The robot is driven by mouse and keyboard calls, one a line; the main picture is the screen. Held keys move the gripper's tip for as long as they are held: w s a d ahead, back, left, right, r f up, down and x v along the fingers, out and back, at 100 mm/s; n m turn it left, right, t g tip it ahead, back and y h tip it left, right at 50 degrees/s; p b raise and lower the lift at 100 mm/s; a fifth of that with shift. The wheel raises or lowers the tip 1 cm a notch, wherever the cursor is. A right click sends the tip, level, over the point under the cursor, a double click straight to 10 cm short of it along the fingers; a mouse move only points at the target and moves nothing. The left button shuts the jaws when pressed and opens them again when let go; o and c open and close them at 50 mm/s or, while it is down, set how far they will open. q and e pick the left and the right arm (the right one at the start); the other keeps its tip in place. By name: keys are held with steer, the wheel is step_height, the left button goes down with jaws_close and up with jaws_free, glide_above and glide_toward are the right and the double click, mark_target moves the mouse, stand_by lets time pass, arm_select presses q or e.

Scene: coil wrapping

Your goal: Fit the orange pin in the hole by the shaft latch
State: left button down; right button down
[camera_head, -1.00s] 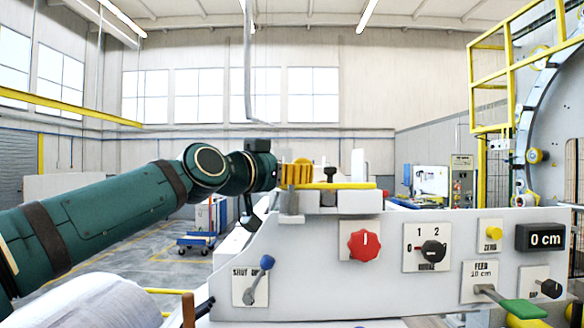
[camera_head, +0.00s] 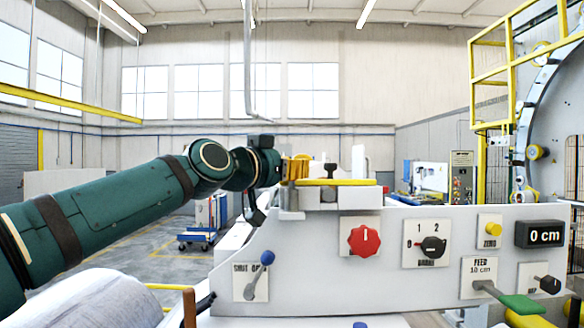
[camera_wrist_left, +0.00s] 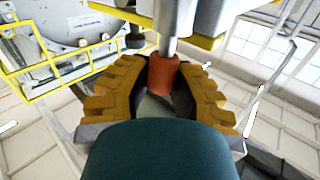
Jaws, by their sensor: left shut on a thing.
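My left gripper (camera_head: 299,169) is at the left end of the yellow-edged shaft latch (camera_head: 345,182), above the machine's grey front panel. In the left wrist view its ridged yellow fingers (camera_wrist_left: 155,88) are shut on the orange pin (camera_wrist_left: 163,75), around its orange-brown grip. The pin's bare metal shank (camera_wrist_left: 166,28) runs from the grip toward a grey part with yellow edges. Its far end is out of the picture, so I cannot tell whether it is in the hole. The fingers hide the pin in the head view. My right gripper is not in view.
The front panel carries a red knob (camera_head: 364,240), a black rotary switch (camera_head: 432,247), a blue-tipped lever (camera_head: 267,258), a green-handled feed lever (camera_head: 520,305) and a 0 cm display (camera_head: 545,234). A white coil (camera_head: 95,300) lies at the lower left, below my arm.

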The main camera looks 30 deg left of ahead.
arm_select(q)
steer(key=shift+r, duration=0.15)
steer(key=shift+r+p, duration=0.5)
steer(key=shift+r, duration=2.65)
steer(key=shift+w+a+f+n+g+y, duration=0.2)
steer(key=shift+w+f+n+g+y, duration=0.25)
steer(key=shift+f+n, duration=0.2)
steer(key=shift+f+b, duration=2.35)
steer(key=shift+f, duration=0.25)
stand_by(0.4)
steer(key=c, duration=0.8)
jaws_free()
